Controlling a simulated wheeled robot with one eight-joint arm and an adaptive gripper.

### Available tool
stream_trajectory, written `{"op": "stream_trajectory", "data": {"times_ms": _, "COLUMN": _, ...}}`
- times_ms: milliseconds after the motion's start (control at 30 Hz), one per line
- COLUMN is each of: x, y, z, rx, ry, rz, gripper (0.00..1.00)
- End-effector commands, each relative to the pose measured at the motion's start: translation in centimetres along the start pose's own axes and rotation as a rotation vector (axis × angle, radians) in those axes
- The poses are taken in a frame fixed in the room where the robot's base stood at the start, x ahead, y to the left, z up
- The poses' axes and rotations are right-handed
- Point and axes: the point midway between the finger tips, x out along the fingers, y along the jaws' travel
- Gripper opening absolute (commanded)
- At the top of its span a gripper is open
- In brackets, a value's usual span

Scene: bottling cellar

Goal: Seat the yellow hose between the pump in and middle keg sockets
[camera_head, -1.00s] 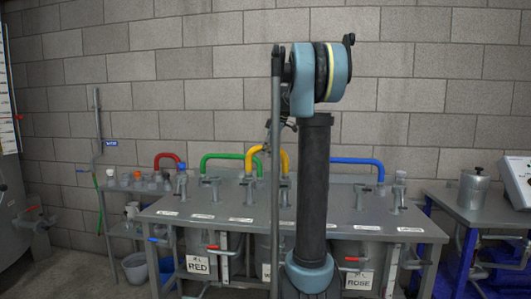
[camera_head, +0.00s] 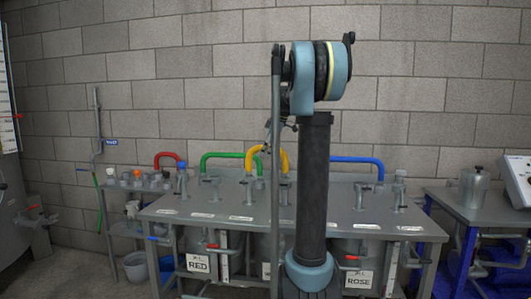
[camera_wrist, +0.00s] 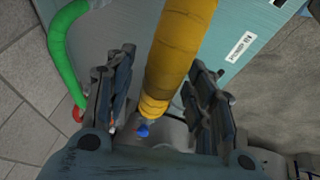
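The yellow hose (camera_head: 254,155) is a bent arch over the back of the grey bench (camera_head: 230,222), partly hidden by my arm. In the wrist view the yellow hose (camera_wrist: 180,45) runs down between the two fingers of my gripper (camera_wrist: 160,105). The fingers stand apart on either side of it, with a gap visible on the left, so my gripper looks open around the hose. A small blue part (camera_wrist: 143,130) shows at the hose's lower end. My arm hides the middle of the bench, and I cannot tell which sockets the hose ends meet.
A green hose (camera_head: 232,155) arches left of the yellow one, and it also shows in the wrist view (camera_wrist: 62,50). A red hose (camera_head: 168,155) is farther left and a blue hose (camera_head: 357,160) right. Metal valve fittings (camera_head: 360,195) rise from the bench top.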

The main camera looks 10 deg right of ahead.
Motion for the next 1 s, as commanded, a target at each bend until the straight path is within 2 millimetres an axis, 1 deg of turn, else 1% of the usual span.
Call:
{"op": "stream_trajectory", "data": {"times_ms": 233, "x": -0.2, "y": 0.0, "z": 0.0, "rx": 0.0, "ry": 0.0, "rz": 0.0, "gripper": 0.49}}
{"op": "stream_trajectory", "data": {"times_ms": 367, "x": -1.4, "y": 0.1, "z": 0.0, "rx": 0.001, "ry": -0.001, "rz": 0.0, "gripper": 0.49}}
{"op": "stream_trajectory", "data": {"times_ms": 467, "x": -3.0, "y": 0.1, "z": 0.1, "rx": 0.001, "ry": -0.001, "rz": 0.0, "gripper": 0.49}}
{"op": "stream_trajectory", "data": {"times_ms": 700, "x": -7.6, "y": 0.1, "z": 0.0, "rx": 0.002, "ry": -0.001, "rz": 0.0, "gripper": 0.49}}
{"op": "stream_trajectory", "data": {"times_ms": 800, "x": -9.2, "y": 0.2, "z": 0.0, "rx": 0.001, "ry": 0.0, "rz": 0.0, "gripper": 0.49}}
{"op": "stream_trajectory", "data": {"times_ms": 900, "x": -10.5, "y": 0.2, "z": 0.0, "rx": 0.002, "ry": 0.0, "rz": 0.0, "gripper": 0.49}}
{"op": "stream_trajectory", "data": {"times_ms": 1000, "x": -11.3, "y": 0.2, "z": 0.0, "rx": 0.001, "ry": 0.0, "rz": 0.0, "gripper": 0.49}}
